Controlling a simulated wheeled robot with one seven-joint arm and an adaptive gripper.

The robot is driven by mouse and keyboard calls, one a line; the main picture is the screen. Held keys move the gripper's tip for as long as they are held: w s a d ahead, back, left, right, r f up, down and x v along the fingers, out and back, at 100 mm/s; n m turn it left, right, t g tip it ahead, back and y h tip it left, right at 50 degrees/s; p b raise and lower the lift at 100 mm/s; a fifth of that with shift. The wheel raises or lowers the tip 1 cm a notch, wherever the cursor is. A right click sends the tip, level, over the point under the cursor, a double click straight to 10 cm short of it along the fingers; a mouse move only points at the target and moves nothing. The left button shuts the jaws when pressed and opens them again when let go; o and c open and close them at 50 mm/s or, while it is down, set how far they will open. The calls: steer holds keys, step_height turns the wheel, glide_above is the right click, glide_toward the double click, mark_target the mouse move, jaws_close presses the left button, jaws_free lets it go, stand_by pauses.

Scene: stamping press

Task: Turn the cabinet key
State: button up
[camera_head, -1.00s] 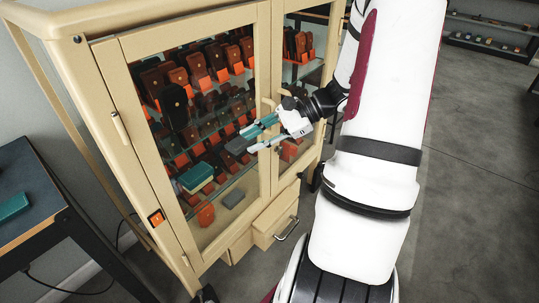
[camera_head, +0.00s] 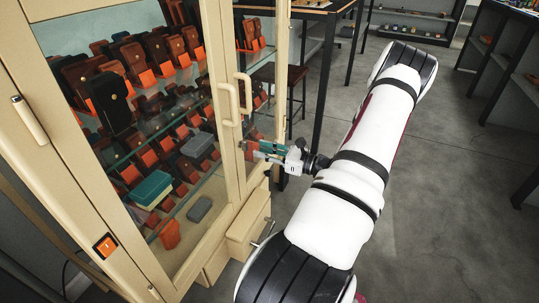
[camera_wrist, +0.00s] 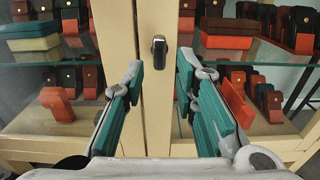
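The cabinet (camera_head: 215,110) has a pale wooden frame and glazed doors, and it stands on the left in the head view. The small black key (camera_wrist: 159,47) is upright on the door frame, at the top middle of the wrist view. I cannot make the key out in the head view. My gripper (camera_wrist: 160,75) is open, with its teal-padded fingers to the left and right of the key line and nothing between them. The key shows just beyond the fingertips, apparently untouched. In the head view my gripper (camera_head: 258,150) is close to the door frame, below the handles.
Two pale door handles (camera_head: 229,104) stand out just above my gripper. Leather cases and boxes sit on glass shelves behind the panes. A drawer (camera_head: 248,222) is below. A stool (camera_head: 285,78) stands behind the cabinet. Open floor (camera_head: 440,170) lies to the right.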

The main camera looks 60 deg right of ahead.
mark_target(247, 146)
steer(key=w, duration=0.5)
steer(key=shift+a, duration=0.2)
steer(key=shift+w, duration=0.1)
jaws_close()
steer(key=n, duration=0.4)
steer(key=shift+n, duration=0.4)
steer(key=n, duration=0.5)
steer(key=shift+n, duration=0.3)
steer(key=n, duration=0.7)
steer(key=shift+c, duration=1)
jaws_free()
steer(key=shift+n, duration=0.3)
steer(key=o, duration=0.4)
steer(key=shift+o, duration=0.2)
